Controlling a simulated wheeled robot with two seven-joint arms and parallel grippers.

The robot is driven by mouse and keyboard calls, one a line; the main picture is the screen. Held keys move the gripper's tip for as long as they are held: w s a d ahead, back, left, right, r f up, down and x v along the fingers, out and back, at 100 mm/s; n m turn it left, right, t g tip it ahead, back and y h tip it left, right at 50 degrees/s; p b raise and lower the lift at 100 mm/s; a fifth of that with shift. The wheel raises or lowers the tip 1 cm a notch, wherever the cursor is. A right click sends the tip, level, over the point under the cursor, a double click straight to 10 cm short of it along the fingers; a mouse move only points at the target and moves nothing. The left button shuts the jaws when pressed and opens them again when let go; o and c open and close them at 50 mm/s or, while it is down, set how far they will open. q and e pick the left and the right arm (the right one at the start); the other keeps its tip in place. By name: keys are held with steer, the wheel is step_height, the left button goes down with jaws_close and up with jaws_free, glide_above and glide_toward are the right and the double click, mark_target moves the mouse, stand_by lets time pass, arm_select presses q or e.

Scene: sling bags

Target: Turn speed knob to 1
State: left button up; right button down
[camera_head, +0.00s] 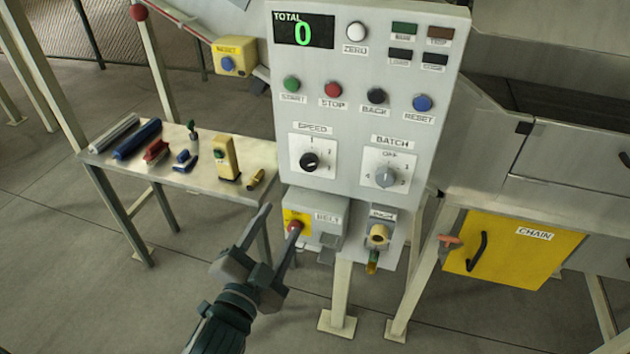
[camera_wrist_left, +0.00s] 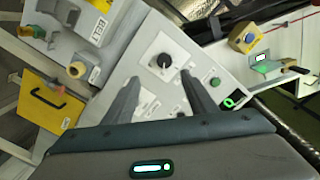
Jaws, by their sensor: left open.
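The black speed knob (camera_head: 310,161) sits on a white dial plate (camera_head: 313,153) under the label SPEED, on the grey control panel (camera_head: 368,108). A 1 is printed above the knob; its small pointer mark is too small to read surely. My left gripper (camera_head: 278,230) is open and empty, below and left of the knob, in front of the panel. In the left wrist view the speed knob (camera_wrist_left: 164,61) shows just beyond and between the two spread fingertips (camera_wrist_left: 160,81), apart from them. My right gripper is not in view.
Several buttons, including the red stop button (camera_head: 333,90), sit above. A red button on a yellow plate (camera_head: 296,222) is close to my fingers. A side table (camera_head: 245,160) with tools stands left.

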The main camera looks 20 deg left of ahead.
arm_select(q)
steer(key=r, duration=0.1)
steer(key=b, duration=0.7)
glide_toward(307, 166)
steer(key=w+p, duration=0.1)
steer(key=w, duration=0.6)
steer(key=shift+w+d, duration=0.1)
steer(key=shift+w, duration=0.15)
steer(key=shift+w+p, duration=0.3)
steer(key=shift+w, duration=0.3)
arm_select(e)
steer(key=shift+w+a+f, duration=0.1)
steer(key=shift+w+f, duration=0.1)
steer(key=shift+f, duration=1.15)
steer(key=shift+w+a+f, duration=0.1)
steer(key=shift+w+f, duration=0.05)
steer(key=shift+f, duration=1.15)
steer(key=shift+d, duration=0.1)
arm_select(q)
steer(key=shift+f, duration=0.1)
steer(key=c, duration=1.1)
steer(key=shift+o, duration=0.2)
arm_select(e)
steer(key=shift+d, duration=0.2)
